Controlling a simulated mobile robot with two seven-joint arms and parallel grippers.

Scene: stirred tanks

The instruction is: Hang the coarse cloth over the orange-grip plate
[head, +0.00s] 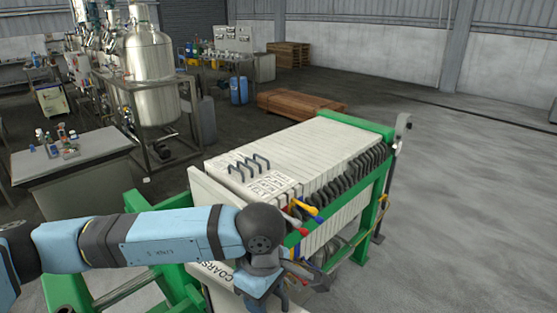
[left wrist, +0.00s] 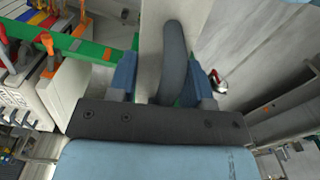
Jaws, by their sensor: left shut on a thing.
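My left gripper (head: 268,300) reaches over the near end of the filter press; it also shows in the left wrist view (left wrist: 165,82). It is shut on a dark curved handle (left wrist: 174,62), which seems to belong to the coarse cloth. The pale coarse cloth (head: 220,288), with "COARS" lettering partly visible, hangs beside and below the gripper. My arm hides part of it. An orange grip (left wrist: 47,50) stands at the plate row, left of the gripper in the wrist view. The orange-grip plate's outline is hard to tell in the head view. My right gripper is not in view.
The press's green frame (head: 352,124) holds a row of white plates (head: 325,150). Red (head: 292,219) and yellow (head: 309,209) grips stick out nearby. A side table (head: 75,165) and a steel tank (head: 150,65) stand at the left. The floor at right is open.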

